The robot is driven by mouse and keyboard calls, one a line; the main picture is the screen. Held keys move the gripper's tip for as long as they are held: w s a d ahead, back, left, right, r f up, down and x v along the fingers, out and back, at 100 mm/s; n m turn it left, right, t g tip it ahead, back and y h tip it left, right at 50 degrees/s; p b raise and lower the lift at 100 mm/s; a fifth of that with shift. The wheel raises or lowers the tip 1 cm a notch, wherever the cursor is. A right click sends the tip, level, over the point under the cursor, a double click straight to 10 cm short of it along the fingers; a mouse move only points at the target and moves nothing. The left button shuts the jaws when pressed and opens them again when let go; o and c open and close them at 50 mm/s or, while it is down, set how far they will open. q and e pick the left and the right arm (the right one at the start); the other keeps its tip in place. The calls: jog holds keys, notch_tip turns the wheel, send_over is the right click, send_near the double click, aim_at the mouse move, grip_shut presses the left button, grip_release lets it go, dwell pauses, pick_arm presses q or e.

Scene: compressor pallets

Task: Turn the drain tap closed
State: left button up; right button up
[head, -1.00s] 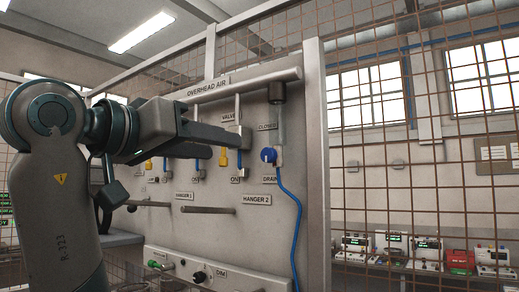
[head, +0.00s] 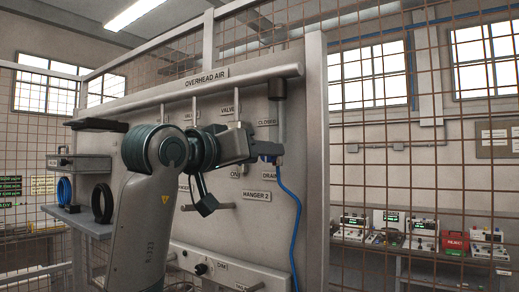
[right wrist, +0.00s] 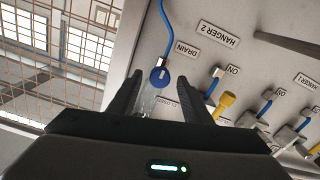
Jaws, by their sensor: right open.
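The drain tap is a round blue knob (right wrist: 160,77) with a small pale mark, between the labels DRAIN and CLOSED in the right wrist view. A blue hose leads away from it. In the head view the tap (head: 267,149) shows at the tip of my right gripper (head: 252,147), which partly covers it. In the right wrist view my right gripper (right wrist: 160,82) is open, its two dark fingers on either side of the knob. I see no clear contact. My left gripper is not in view.
A yellow valve handle (right wrist: 224,102) and a blue-tipped valve (right wrist: 214,76) marked ON sit beside the tap. A hanger rod (right wrist: 285,45) sticks out nearby. The overhead air pipe (head: 240,83) runs above. A wire mesh fence (head: 400,170) stands at right.

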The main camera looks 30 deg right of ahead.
jog(key=c, duration=1.1)
jog(key=shift+o, duration=0.2)
jog(key=shift+n, duration=0.4)
jog(key=n+b, duration=0.4)
jog(key=n, duration=1.3)
jog(key=shift+f, duration=0.15)
